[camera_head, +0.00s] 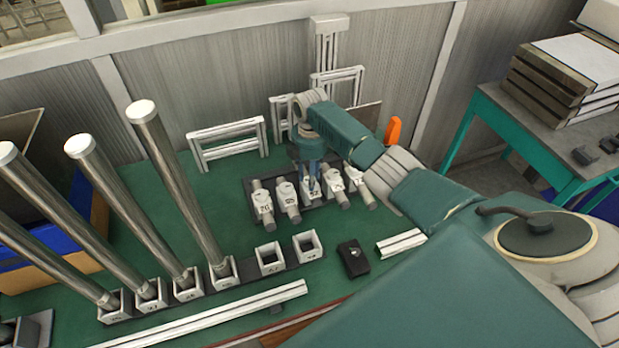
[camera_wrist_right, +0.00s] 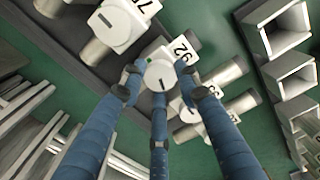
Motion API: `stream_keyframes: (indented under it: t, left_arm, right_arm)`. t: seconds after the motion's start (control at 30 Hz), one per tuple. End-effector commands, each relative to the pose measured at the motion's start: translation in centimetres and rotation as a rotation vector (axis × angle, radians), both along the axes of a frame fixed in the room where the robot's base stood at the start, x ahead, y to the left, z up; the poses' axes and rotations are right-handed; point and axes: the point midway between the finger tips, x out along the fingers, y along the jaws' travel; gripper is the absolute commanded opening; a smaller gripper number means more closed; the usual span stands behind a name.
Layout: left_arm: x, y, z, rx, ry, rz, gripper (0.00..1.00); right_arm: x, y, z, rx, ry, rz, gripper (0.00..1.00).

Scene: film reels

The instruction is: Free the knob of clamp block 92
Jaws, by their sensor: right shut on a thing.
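Clamp block 92 (camera_wrist_right: 184,48) is a pale block with a "92" tag and a round white knob (camera_wrist_right: 160,76) that has a dark slot. It sits in a row of similar blocks on a dark base, and in the head view it is partly covered by my right gripper (camera_head: 312,184). In the right wrist view my right gripper (camera_wrist_right: 160,88) has its blue fingers closed around the knob's rim. The slot runs roughly upright in that view. My left gripper is not in view.
Neighbouring clamp blocks (camera_head: 288,199) stand close on both sides. Tall steel tubes (camera_head: 175,190) lean in sockets at left. Two empty square sockets (camera_head: 307,247), a black box (camera_head: 353,259) and white rails (camera_head: 215,318) lie in front. White frames (camera_head: 228,143) stand behind.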

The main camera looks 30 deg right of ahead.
Motion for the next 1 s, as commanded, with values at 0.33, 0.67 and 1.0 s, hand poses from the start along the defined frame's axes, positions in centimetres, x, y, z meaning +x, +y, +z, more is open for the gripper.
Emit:
stream_keyframes:
  t: [0.33,0.67,1.0]
  left_arm:
    - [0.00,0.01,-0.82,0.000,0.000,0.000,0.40]
    - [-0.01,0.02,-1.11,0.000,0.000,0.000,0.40]
    - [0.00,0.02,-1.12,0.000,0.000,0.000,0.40]
  right_arm:
    - [-0.40,-0.56,-0.34,-0.007,0.013,0.257,0.06]
    - [-0.32,-0.73,-0.19,-0.010,0.013,0.381,0.06]
    - [-0.22,-0.84,-0.06,-0.012,0.011,0.403,0.06]
